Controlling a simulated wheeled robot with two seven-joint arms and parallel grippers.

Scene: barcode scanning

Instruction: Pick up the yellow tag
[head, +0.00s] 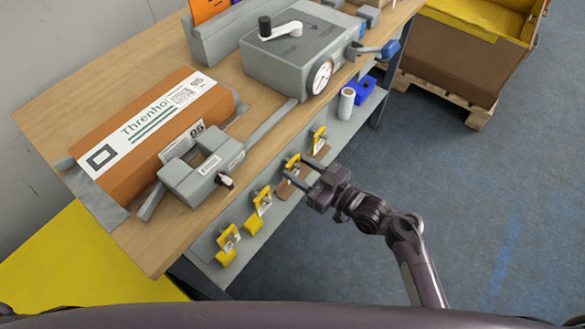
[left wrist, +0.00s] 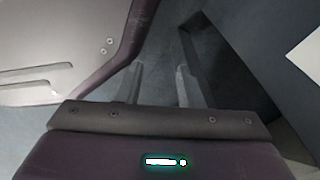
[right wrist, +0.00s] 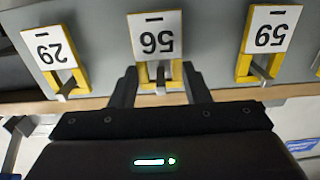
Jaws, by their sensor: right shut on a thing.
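Several yellow tags with white number cards hang in a row along the grey front strip of the bench; the nearest is the lower-left tag (head: 228,240). My right gripper (head: 303,170) is at the third tag from the left (head: 291,164) in the head view. In the right wrist view, that yellow tag (right wrist: 177,72) stands between my right fingers (right wrist: 160,85), its white card (right wrist: 155,36) upside down. The right gripper is shut on it. My left gripper (left wrist: 159,75) is open and empty in the left wrist view, and is outside the head view.
The wooden bench (head: 150,236) bears an orange box (head: 170,130), a grey clamp (head: 200,170) and a grey machine (head: 300,50). A white cylinder (head: 346,103) stands past the tags. Other tags hang close on both sides of my right gripper. The floor (head: 480,200) at right is clear.

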